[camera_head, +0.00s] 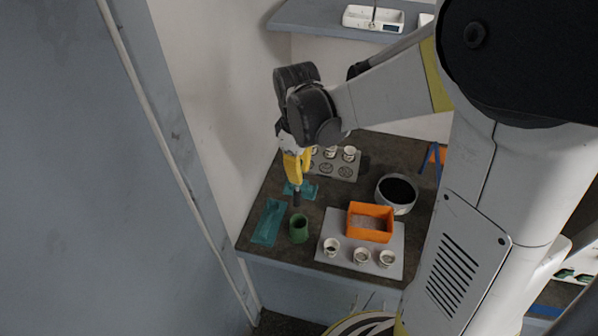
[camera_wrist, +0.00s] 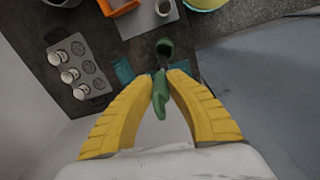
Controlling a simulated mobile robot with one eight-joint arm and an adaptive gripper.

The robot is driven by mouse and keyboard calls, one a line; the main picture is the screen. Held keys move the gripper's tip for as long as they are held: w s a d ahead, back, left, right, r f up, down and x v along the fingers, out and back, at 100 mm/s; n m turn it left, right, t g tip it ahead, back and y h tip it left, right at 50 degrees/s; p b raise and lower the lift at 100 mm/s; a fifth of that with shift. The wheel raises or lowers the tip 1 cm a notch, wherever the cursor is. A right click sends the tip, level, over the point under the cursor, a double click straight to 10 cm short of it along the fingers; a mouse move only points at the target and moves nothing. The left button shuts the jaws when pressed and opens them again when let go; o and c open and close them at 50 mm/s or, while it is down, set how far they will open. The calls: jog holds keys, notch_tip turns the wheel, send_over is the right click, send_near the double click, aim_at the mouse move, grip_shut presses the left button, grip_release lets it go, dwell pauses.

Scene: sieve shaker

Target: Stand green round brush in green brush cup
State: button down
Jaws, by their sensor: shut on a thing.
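The green round brush (camera_wrist: 160,100) is held between the yellow fingers of my gripper (camera_wrist: 162,77) in the wrist view, its green handle towards the camera. In the head view, my gripper (camera_head: 297,178) is above the left part of the table, and the brush's dark head (camera_head: 297,197) points down below it. The green brush cup (camera_head: 299,229) stands upright on the table, in front of the brush in the head view. In the wrist view, the cup (camera_wrist: 165,46) shows just beyond the brush's dark end. The gap between them is hard to judge.
A teal tray (camera_head: 268,222) lies left of the cup, and a teal piece (camera_head: 309,189) lies behind. A grey board (camera_head: 330,256) with an orange bin (camera_head: 370,222) and small white cups is on the right. A dark round pan (camera_head: 397,193) stands behind the bin.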

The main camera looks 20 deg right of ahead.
aim_at(300, 203)
jog(key=shift+f, duration=0.15)
notch_tip(300, 203, down, 12)
jog(key=b, duration=1)
jog(key=shift+s+d+f, duration=0.15)
jog(key=shift+f, duration=0.05)
jog(key=c, duration=1.4)
grip_release()
jog(key=shift+o, duration=0.2)
notch_tip(300, 203, up, 12)
jog(key=shift+s+a, duration=0.2)
jog(key=shift+s, duration=0.05)
